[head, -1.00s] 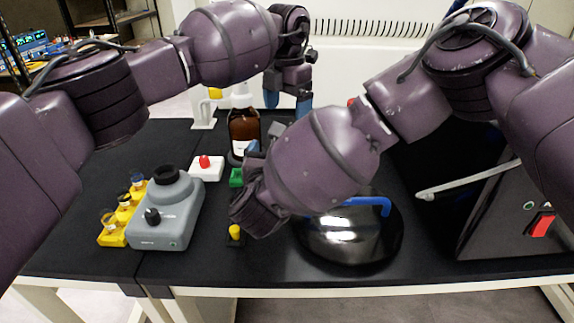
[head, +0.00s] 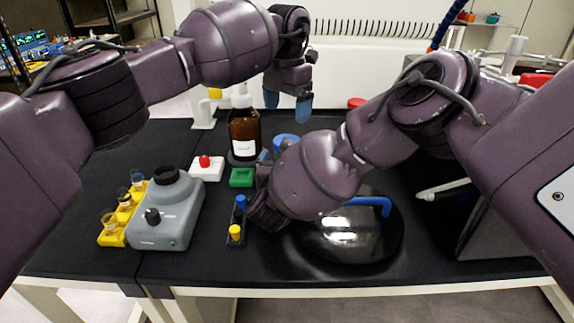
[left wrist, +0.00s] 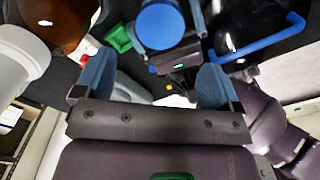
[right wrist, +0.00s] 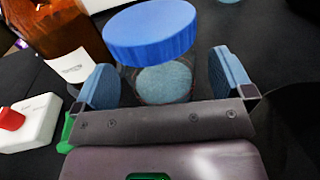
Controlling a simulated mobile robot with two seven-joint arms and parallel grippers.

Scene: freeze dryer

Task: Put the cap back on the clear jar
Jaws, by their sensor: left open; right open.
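The blue cap (right wrist: 150,35) sits on top of the clear jar (right wrist: 130,88), which holds pale blue material; whether it is fully seated I cannot tell. In the head view the cap (head: 285,141) shows behind my right forearm, and the jar is hidden. My right gripper (right wrist: 163,75) is open, its fingers at either side of the jar with no visible grip. My left gripper (head: 288,103) is open and empty, raised behind the cap. The left wrist view shows the cap (left wrist: 160,26) between and beyond the open left fingers.
A brown bottle (head: 244,135) stands left of the jar, near a white red-button box (head: 206,168) and green block (head: 241,178). A grey device (head: 168,215), yellow vial rack (head: 112,236), small dark rack (head: 236,219) and black dome with blue handle (head: 350,235) surround the front.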

